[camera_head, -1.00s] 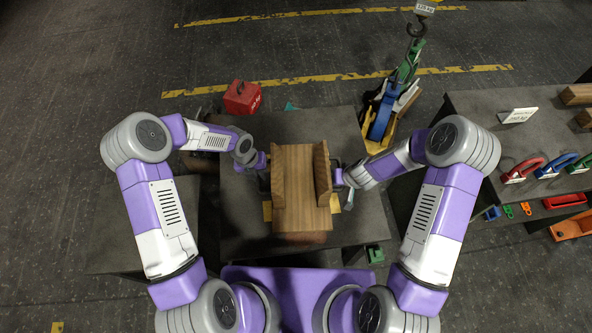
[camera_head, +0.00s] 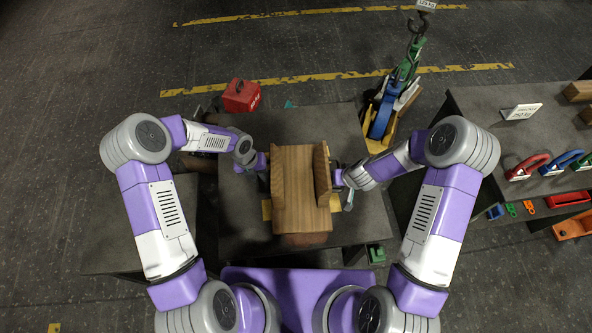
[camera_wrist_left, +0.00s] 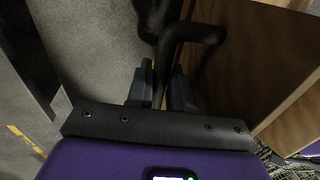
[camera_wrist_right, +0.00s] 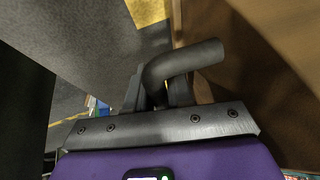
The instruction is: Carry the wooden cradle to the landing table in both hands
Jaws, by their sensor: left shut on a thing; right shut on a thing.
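The wooden cradle (camera_head: 300,190) is in the middle of the head view, held between my two arms above a dark table. Its right side board (camera_head: 322,173) stands upright. My left gripper (camera_head: 264,167) is at the cradle's left side, shut on a dark bent handle, which shows in the left wrist view (camera_wrist_left: 195,35). My right gripper (camera_head: 342,177) is at the right side, shut on a grey bent handle, which shows in the right wrist view (camera_wrist_right: 185,62). The cradle's wooden wall also fills the right of the left wrist view (camera_wrist_left: 250,55).
The dark table (camera_head: 335,125) lies under the cradle. A red box (camera_head: 241,96) stands behind it at the left. A hoist with a hook (camera_head: 385,110) stands at the back right. Another table (camera_head: 480,100) at the right holds coloured handles and a sign (camera_head: 520,111). A green block (camera_head: 377,254) sits near front right.

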